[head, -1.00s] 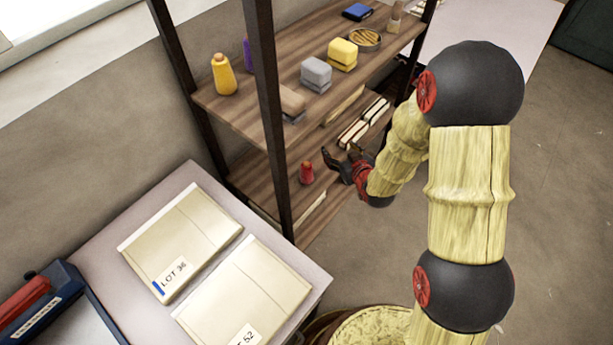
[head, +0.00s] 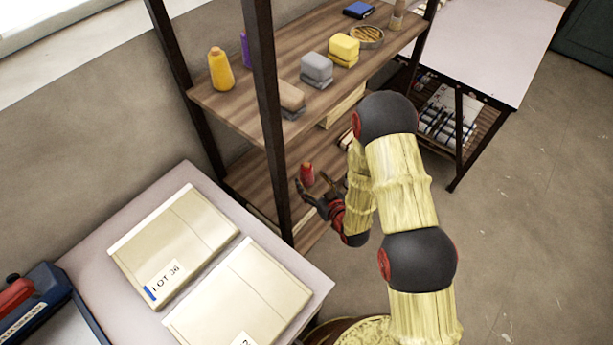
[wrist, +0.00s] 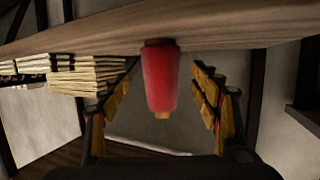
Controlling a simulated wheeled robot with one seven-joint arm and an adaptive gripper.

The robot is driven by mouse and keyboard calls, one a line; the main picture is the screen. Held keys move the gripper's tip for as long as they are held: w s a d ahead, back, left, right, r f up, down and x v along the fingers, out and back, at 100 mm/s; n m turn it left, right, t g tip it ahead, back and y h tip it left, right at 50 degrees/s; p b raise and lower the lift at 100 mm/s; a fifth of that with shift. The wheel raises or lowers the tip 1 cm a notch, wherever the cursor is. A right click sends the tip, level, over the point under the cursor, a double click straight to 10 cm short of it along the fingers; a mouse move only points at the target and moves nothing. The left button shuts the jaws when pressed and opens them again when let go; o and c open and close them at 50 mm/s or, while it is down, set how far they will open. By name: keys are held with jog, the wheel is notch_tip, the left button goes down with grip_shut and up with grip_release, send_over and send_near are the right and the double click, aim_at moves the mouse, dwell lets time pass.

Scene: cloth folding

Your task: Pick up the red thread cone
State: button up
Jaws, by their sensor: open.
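The red thread cone (head: 307,174) stands upright on the lower wooden shelf (head: 262,172), near its front edge. In the wrist view the red cone (wrist: 160,80) appears upside down, between and beyond the two fingers. My gripper (head: 323,192) is just in front of the cone in the head view, with its fingers spread. In the wrist view my gripper (wrist: 162,95) is open and empty, with a finger to each side of the cone. I cannot tell whether either finger touches it.
A dark shelf post (head: 266,100) stands left of the cone. The upper shelf (head: 240,95) holds a yellow cone (head: 220,69), folded cloths (head: 317,69) and a round tin (head: 367,36). A table with lot-labelled packs (head: 175,245) is at the lower left. Open floor lies right.

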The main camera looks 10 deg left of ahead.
aim_at(310, 179)
jog(key=b+x, duration=0.1)
jog(key=x, duration=0.3)
jog(key=shift+a, duration=0.15)
jog(key=shift+c, duration=0.8)
jog(key=c, duration=1.1)
jog(key=shift+c, duration=0.5)
